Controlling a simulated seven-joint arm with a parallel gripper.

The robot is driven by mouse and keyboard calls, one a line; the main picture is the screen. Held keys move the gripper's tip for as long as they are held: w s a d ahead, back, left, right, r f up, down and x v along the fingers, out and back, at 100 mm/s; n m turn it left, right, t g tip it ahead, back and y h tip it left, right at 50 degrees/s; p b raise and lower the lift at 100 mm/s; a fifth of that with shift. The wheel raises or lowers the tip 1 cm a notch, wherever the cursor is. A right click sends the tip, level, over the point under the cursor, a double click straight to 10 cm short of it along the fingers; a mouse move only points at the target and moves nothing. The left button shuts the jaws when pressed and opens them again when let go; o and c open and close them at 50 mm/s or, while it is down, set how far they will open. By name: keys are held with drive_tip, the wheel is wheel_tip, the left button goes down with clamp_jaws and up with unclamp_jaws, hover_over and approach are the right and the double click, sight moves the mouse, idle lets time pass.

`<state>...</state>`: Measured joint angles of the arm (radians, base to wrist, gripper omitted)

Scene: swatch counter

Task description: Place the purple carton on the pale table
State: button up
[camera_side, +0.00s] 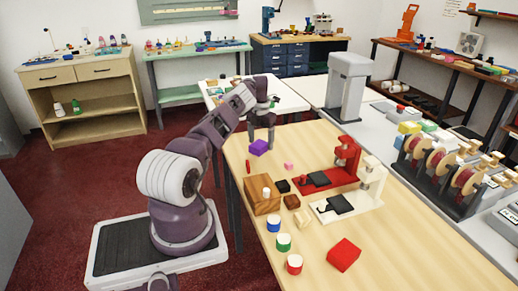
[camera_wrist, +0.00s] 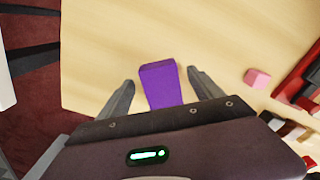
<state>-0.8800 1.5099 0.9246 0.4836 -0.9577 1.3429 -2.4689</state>
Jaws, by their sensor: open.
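The purple carton (camera_side: 259,147) rests on the light wooden table (camera_side: 400,235), near its far left corner. In the wrist view the carton (camera_wrist: 161,84) shows between the two fingers, with a gap on each side. My gripper (camera_side: 261,140) is open and reaches down over the carton. In the wrist view my gripper's fingers (camera_wrist: 160,77) do not touch it. The carton's near end is hidden behind the gripper body. A paler, whitish table (camera_side: 290,99) stands just behind the wooden one.
A pink block (camera_side: 289,166) lies right of the carton. A red stand (camera_side: 330,178) and a white stand (camera_side: 352,204) are further right. A wooden box (camera_side: 262,197) and several small blocks and jars stand nearer. The wooden table's right front part is mostly clear.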

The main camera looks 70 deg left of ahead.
drive_tip(key=shift+r, duration=0.15)
clamp_jaws()
